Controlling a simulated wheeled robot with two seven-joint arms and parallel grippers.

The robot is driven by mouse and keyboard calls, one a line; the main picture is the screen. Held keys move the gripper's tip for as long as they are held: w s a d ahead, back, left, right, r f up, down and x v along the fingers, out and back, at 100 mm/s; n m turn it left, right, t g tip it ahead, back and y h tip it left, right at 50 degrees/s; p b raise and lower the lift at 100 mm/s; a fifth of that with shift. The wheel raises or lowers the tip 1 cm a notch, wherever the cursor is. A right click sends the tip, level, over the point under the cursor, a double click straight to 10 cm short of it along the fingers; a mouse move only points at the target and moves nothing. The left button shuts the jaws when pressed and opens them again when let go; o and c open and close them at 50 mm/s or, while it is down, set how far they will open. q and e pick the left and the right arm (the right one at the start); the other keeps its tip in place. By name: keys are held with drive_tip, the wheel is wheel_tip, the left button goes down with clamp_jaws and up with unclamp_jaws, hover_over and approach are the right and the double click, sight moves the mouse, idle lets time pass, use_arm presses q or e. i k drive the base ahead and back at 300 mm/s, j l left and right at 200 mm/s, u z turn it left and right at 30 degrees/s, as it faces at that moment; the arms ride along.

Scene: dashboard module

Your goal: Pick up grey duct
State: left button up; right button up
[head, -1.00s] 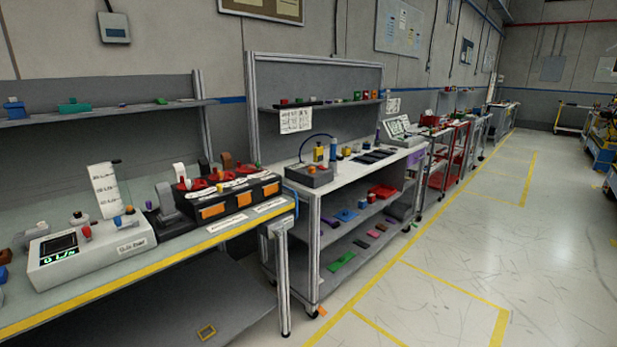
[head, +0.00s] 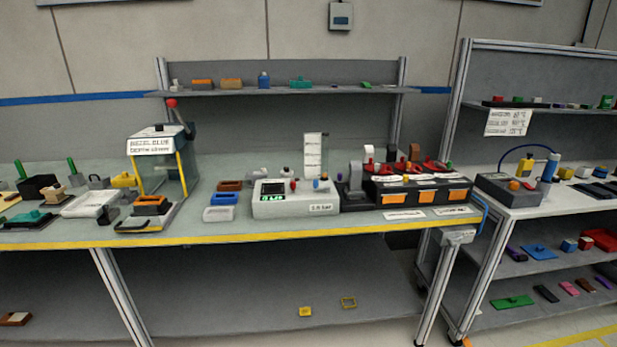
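No part is labelled as the grey duct, so I cannot tell for sure which thing it is. A grey upright part with a rounded top (head: 356,177) stands on the bench at the left end of a black box with orange labels (head: 420,193). A light grey block (head: 221,213) lies near the bench's front edge, in front of a blue block (head: 224,198). Neither of my grippers is in view.
The long bench (head: 300,232) has a yellow front edge. A white gauge box (head: 296,197), a press-like frame with a red knob (head: 163,165) and several small parts stand on it. A shelf (head: 285,92) runs behind. A second shelved bench (head: 540,205) stands to the right.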

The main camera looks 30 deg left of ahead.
sight(356, 167)
drive_tip(key=u, duration=0.65)
drive_tip(key=i+l+u, duration=0.1)
drive_tip(key=i+l, duration=0.2)
drive_tip(key=l, duration=0.15)
drive_tip(key=i+l+u, duration=0.1)
drive_tip(key=i+l, duration=0.15)
drive_tip(key=l, duration=0.2)
